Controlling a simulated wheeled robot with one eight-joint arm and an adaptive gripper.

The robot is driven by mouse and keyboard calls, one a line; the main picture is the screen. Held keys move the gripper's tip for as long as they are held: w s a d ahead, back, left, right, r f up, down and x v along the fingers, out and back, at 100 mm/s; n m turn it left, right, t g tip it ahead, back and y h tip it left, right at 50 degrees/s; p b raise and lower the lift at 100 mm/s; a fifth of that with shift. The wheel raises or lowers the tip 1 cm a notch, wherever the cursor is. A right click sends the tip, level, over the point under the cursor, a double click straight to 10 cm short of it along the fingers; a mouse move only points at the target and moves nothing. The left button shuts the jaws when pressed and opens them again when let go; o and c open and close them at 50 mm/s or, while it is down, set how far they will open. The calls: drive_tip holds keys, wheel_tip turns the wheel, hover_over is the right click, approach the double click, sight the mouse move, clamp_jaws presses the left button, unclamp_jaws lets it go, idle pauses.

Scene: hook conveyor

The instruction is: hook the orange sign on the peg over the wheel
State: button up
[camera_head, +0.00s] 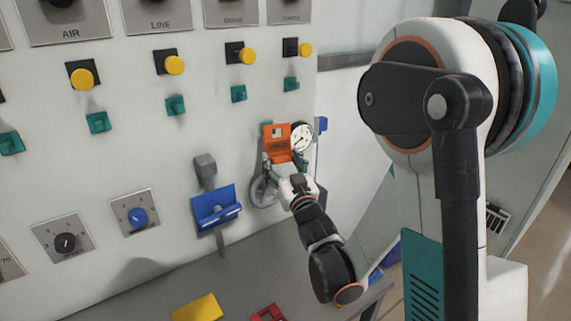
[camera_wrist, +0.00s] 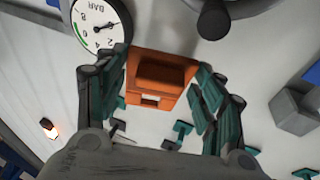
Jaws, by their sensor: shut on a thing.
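The orange sign (camera_head: 277,146) is upright in front of the white panel, above the grey wheel (camera_head: 262,192) and left of the round gauge. My gripper (camera_head: 283,162) is shut on the sign's lower part from below. In the wrist view, the orange sign (camera_wrist: 160,70) sits between the two teal-and-dark fingers of my gripper (camera_wrist: 164,80), with a small slot showing in it. The dark round part of the wheel (camera_wrist: 215,18) shows at the top there. The peg over the wheel is not clearly seen; the sign may cover it. Whether the sign touches the panel, I cannot tell.
A white gauge (camera_head: 302,137) is close to the sign's right side. A blue holder (camera_head: 213,208) and a grey block (camera_head: 205,170) stand out at the left. Teal pegs (camera_head: 239,93) and yellow buttons (camera_head: 247,56) line the panel above. A yellow thing (camera_head: 198,308) lies below.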

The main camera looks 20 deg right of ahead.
drive_tip(key=shift+w+a, duration=0.3)
drive_tip(key=shift+w, duration=0.6)
drive_tip(key=shift+w+a+f+b, duration=0.2)
drive_tip(key=shift+w+f+b, duration=0.2)
drive_tip(key=shift+w, duration=0.25)
drive_tip(key=o, duration=1.3)
